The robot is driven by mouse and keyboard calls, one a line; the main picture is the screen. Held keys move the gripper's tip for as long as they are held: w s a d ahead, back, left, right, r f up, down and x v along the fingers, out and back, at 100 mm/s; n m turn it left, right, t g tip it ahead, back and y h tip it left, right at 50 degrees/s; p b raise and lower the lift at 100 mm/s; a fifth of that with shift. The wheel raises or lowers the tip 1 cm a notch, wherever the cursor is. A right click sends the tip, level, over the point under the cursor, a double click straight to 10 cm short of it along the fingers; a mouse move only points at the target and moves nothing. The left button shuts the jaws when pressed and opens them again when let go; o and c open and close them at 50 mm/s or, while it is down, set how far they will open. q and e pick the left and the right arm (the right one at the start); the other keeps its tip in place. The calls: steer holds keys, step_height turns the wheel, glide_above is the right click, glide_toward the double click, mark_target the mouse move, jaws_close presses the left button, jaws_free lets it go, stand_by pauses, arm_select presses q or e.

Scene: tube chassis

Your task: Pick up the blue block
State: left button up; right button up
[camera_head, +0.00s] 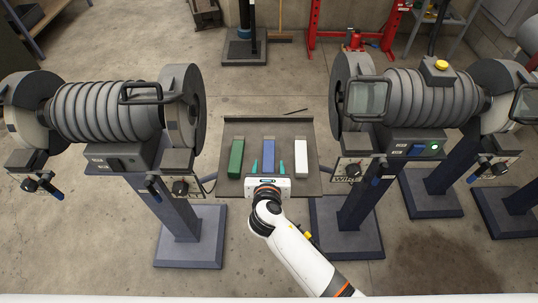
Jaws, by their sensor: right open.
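The blue block (269,158) lies on a dark grey tray (263,127) in the middle of the view, between a green block (236,157) on the left and a white block (300,157) on the right. My right gripper (267,168) reaches in from below at the near end of the blue block. Its two teal fingers are apart, one on each side of the blue block's near part. Whether they touch it or hover above it cannot be told. The near end of the block is hidden by the gripper body. My left gripper is not in view.
Two bench grinders with ribbed grey bodies, one on the left (105,111) and one on the right (425,97), stand on pedestals close beside the tray. A thin dark rod (296,112) lies at the tray's far side.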

steer(key=shift+w+f, duration=0.25)
steer(key=shift+w, duration=0.3)
steer(key=shift+r, duration=0.1)
steer(key=c, duration=1.1)
